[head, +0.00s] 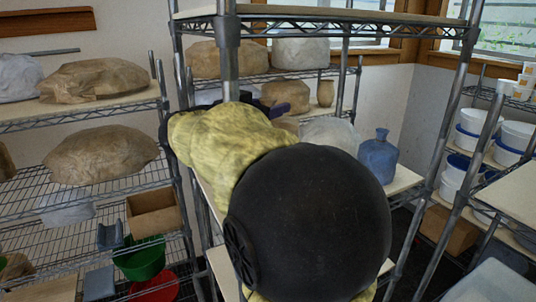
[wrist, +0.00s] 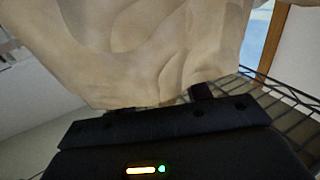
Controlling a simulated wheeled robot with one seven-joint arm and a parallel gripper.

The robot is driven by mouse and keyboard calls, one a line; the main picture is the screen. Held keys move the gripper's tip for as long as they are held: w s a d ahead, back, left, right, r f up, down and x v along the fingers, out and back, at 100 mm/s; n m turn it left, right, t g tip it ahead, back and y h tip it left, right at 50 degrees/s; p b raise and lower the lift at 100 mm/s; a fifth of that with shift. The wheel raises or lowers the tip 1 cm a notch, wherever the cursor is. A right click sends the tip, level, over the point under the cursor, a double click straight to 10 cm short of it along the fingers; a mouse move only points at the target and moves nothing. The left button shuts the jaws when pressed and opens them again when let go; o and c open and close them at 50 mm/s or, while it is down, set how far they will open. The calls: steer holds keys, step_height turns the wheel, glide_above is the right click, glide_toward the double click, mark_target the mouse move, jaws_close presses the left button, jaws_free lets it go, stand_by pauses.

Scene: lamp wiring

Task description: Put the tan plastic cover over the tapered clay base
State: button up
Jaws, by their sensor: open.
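A wrinkled pale tan plastic cover (wrist: 150,45) fills much of the wrist view, right in front of my gripper (wrist: 160,103). The gripper is open, with its short dark fingertips close to the lower edge of the plastic; I cannot tell whether they touch it. In the head view my arm hides most of the gripper. Tan plastic (head: 290,89) shows on the middle shelf just behind the arm; I cannot tell whether it is the same piece. A small tan tapered clay piece (head: 325,93) stands upright to its right, seemingly uncovered.
Metal rack posts (head: 451,110) stand close around. White buckets (head: 470,135) stand at right.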

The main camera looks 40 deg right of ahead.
jaws_close()
steer(key=shift+r, duration=0.2)
